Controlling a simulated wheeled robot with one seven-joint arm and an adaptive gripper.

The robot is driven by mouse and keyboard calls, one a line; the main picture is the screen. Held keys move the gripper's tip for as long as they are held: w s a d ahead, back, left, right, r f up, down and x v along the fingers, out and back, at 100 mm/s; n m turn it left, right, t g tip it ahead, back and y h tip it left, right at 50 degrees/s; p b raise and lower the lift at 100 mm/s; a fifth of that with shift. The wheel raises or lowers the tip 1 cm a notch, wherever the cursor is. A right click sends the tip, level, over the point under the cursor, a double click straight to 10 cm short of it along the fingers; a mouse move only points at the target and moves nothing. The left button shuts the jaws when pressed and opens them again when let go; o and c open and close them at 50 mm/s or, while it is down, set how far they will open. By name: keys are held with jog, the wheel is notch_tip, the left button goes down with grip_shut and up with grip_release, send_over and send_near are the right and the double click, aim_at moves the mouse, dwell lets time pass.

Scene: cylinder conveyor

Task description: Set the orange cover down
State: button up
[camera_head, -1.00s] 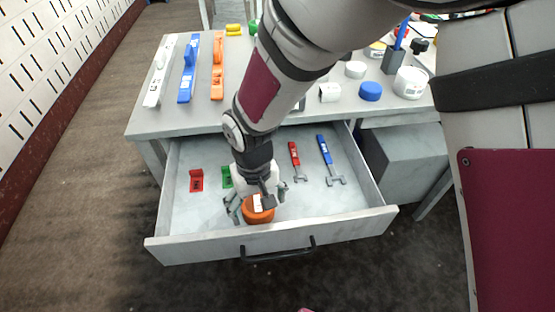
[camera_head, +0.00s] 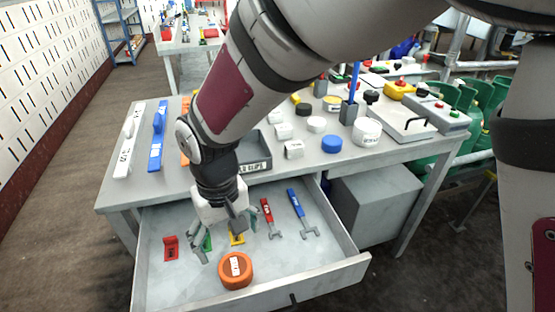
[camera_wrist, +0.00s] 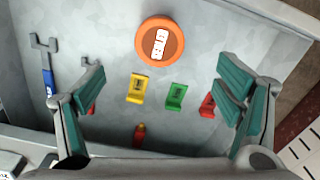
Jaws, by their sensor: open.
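The orange cover (camera_head: 235,270) is a round cap with a white label on top. It lies flat on the floor of the open drawer (camera_head: 330,273), near its front. It also shows at the top middle of the wrist view (camera_wrist: 160,42). My gripper (camera_head: 218,240) is above the drawer, behind the cover and apart from it. In the wrist view my gripper (camera_wrist: 160,100) has its teal-padded fingers spread wide with nothing held between them.
In the drawer lie a red piece (camera_head: 171,248), a yellow piece (camera_wrist: 138,89), a green piece (camera_wrist: 176,95), a red wrench (camera_head: 268,212) and a blue wrench (camera_head: 297,207). The tabletop above holds a blue cap (camera_head: 332,144), a white jar (camera_head: 367,131) and long bars.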

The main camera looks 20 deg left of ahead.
jog(key=w+d+r+m, duration=0.1)
jog(key=d+r, duration=0.3)
jog(key=d, duration=0.3)
jog(key=d+r+m, duration=0.2)
jog(key=d+r, duration=0.3)
jog(key=d, duration=0.2)
jog(key=w+d+r+m, duration=0.1)
jog(key=d+r, duration=0.3)
jog(key=d, duration=0.4)
jog(key=s+d+r+m+t, duration=0.1)
jog(key=s+d+m, duration=0.4)
jog(key=s+d, duration=1.1)
jog(key=shift+s+r+m, duration=0.15)
jog(key=shift+r+m, duration=0.15)
jog(key=shift+r, duration=0.35)
notch_tip(320, 180, up, 17)
jog(key=t+p, duration=0.3)
jog(key=p, duration=1.2)
